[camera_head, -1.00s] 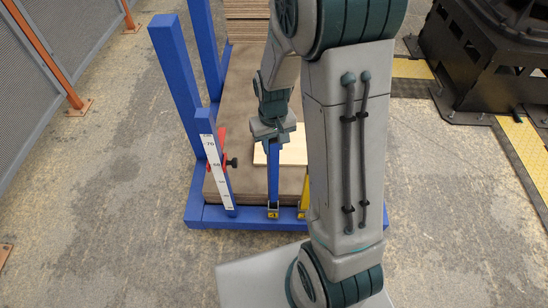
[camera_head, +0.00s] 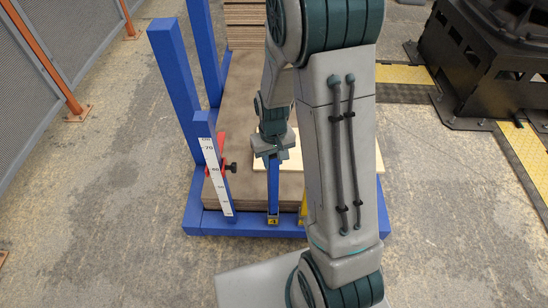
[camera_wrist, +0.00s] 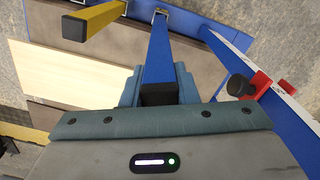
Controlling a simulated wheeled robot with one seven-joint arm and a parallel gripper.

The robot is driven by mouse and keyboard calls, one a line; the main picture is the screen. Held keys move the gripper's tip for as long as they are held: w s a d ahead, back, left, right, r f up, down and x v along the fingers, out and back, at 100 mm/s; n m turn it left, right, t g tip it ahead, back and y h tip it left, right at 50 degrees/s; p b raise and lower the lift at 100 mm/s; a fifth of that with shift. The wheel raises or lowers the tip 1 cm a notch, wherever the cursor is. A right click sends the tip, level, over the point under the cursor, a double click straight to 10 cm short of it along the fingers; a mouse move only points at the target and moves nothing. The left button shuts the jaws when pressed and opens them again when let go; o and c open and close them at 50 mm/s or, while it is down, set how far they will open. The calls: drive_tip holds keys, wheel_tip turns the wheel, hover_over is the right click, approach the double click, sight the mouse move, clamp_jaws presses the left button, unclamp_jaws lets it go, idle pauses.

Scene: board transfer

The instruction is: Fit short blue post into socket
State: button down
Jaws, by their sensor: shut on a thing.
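My gripper (camera_head: 272,152) is shut on the short blue post (camera_head: 273,190), which stands about upright at the front of the blue rack. The wrist view shows the post (camera_wrist: 160,58) between the jaws, with a black cap on its near end. Its far end meets the socket (camera_wrist: 160,14), a small metal bracket on the front beam. In the head view the socket (camera_head: 273,219) has a yellow label, and the post's lower end is at it. I cannot tell how deep the post sits. The upper post is hidden by my gripper.
A yellow post (camera_wrist: 100,20) stands close beside the blue one. On the other side is a blue upright with a white scale (camera_head: 213,165) and a red clamp with black knob (camera_head: 231,167). A pale board (camera_head: 293,158) lies on the brown stack behind.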

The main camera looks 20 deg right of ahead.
drive_tip(key=c, duration=1.1)
unclamp_jaws()
drive_tip(key=shift+r, duration=0.1)
drive_tip(key=shift+r+p, duration=0.55)
drive_tip(key=shift+r, duration=0.05)
wheel_tip(320, 180, up, 12)
drive_tip(key=p, duration=0.3)
drive_tip(key=shift+m+t, duration=0.6)
drive_tip(key=shift+t, duration=0.3)
drive_tip(key=s+r, duration=0.2)
drive_tip(key=s, duration=0.2)
drive_tip(key=s+r, duration=0.3)
drive_tip(key=s, duration=0.2)
drive_tip(key=s+r, duration=0.3)
drive_tip(key=s, duration=0.1)
drive_tip(key=shift+s+d+r, duration=0.25)
drive_tip(key=shift+s+d, duration=0.1)
